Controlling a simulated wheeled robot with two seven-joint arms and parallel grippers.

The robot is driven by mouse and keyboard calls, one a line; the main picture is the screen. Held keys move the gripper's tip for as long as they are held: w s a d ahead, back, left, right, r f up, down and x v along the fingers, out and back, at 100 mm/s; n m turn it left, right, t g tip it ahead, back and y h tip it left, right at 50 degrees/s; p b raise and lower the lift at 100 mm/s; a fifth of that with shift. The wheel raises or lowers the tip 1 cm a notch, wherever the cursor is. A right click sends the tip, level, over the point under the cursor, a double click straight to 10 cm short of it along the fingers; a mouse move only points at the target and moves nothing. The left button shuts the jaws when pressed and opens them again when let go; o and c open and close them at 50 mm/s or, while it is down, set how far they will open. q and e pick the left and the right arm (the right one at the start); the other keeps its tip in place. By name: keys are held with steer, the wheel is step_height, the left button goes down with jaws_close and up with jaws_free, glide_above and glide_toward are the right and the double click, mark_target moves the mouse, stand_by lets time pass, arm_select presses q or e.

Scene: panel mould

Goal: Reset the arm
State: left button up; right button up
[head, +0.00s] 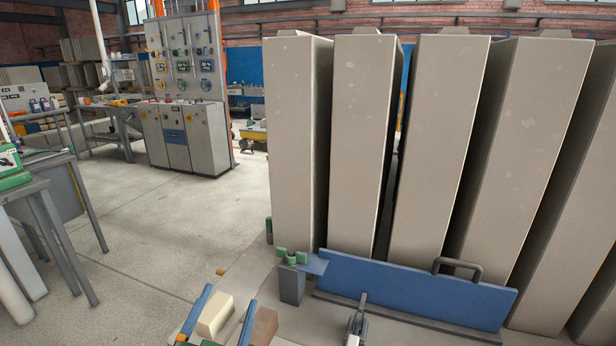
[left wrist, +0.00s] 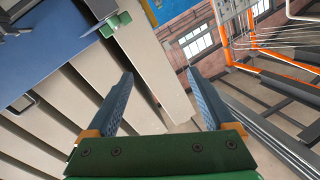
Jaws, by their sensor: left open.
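My left gripper (head: 230,294) shows at the bottom of the head view, its two blue fingers spread apart. The left wrist view shows the same open fingers (left wrist: 159,74), with nothing held between them. In the head view a cream block (head: 214,316) appears between the fingers, seemingly behind or below them; its distance is unclear. My right gripper is not in view.
Tall grey mould panels (head: 363,130) stand in a row at the right. Before them is a blue plate (head: 400,285) with a dark handle (head: 457,267). A clamp (head: 357,322) stands nearby. Open floor (head: 165,220) lies left.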

arm_select(q)
steer(key=s+a+f+n+g, duration=0.1)
steer(key=s+f+g, duration=0.4)
steer(key=s+f, duration=0.6)
steer(key=s+a+f+n+g, duration=0.1)
steer(key=s+f+g, duration=0.5)
steer(key=s+f, duration=0.6)
steer(key=s+a+f+g+y, duration=0.1)
steer(key=s+a+f+g, duration=0.2)
steer(key=s+f, duration=0.9)
step_height(320, 180, down, 15)
steer(key=g, duration=0.3)
steer(key=shift+s+n, duration=0.25)
steer(key=shift+n, duration=0.15)
steer(key=shift+a, duration=0.1)
